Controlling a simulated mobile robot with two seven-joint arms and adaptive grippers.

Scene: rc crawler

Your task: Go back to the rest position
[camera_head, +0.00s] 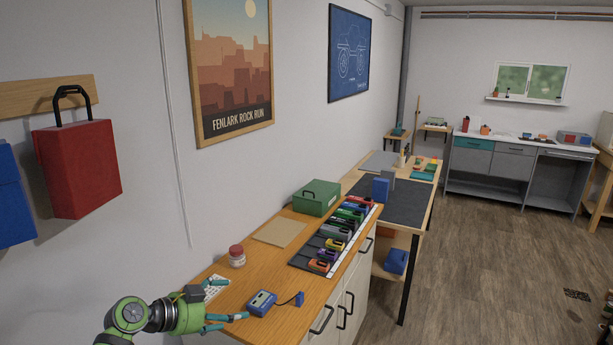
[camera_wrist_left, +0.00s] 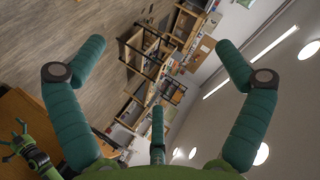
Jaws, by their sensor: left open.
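My left gripper (camera_head: 230,321) is at the bottom of the head view, above the near end of the wooden counter (camera_head: 282,318). Its teal fingers are spread. In the left wrist view the fingers of the left gripper (camera_wrist_left: 158,65) stand wide apart with nothing between them. A second green hand with teal fingers, which looks like my right gripper (camera_wrist_left: 18,143), shows small at the lower left of the left wrist view.
A blue charger (camera_head: 261,302) lies on the counter just right of my left gripper. A red-lidded jar (camera_head: 237,256), a green box (camera_head: 316,198) and a row of colourful packs stand further back. A red case (camera_head: 82,168) hangs on the left wall.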

